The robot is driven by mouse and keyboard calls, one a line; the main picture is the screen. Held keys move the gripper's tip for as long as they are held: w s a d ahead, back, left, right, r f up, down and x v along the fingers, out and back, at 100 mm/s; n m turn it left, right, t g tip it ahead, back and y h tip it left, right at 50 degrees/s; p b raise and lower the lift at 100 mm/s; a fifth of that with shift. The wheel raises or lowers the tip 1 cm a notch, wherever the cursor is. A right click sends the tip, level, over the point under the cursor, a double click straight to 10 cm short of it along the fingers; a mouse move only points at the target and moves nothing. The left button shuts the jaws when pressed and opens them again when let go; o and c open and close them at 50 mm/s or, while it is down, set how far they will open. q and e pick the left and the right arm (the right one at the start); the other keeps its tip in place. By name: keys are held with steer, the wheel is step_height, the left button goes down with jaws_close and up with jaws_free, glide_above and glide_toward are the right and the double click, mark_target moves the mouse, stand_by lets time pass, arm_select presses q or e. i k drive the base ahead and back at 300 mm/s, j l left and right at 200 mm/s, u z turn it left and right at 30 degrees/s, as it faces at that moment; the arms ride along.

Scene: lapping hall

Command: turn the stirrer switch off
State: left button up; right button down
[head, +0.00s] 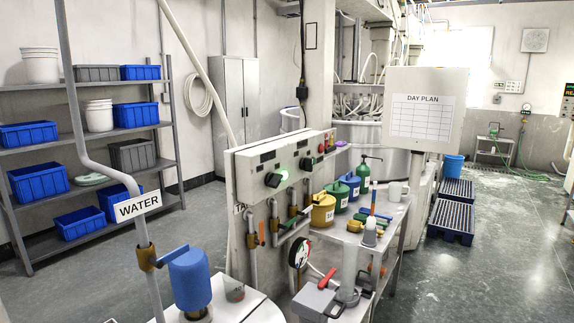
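A grey-white control panel (245,180) stands in the middle of the head view. Its front carries a black rotary switch (272,180) on the left with a green light (283,174) glowing beside it. A second black rotary switch (305,164) is to its right. Small coloured buttons sit at the panel's far right end. The labels on the panel are too small to read, so I cannot tell which switch is the stirrer's. Neither of my grippers is in view.
A blue-topped unit (190,280) and a pipe with a WATER sign (137,205) stand at the front left. Below the panel are valves, a gauge (298,251) and a bench with coloured cans (323,209). Blue bins fill shelves at left. Open floor (500,270) lies at right.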

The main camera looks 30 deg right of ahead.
mark_target(273, 181)
steer(key=i+l, duration=0.1)
steer(key=l, duration=1)
steer(key=i+l, duration=0.15)
steer(key=l, duration=0.4)
steer(key=j+u, duration=0.05)
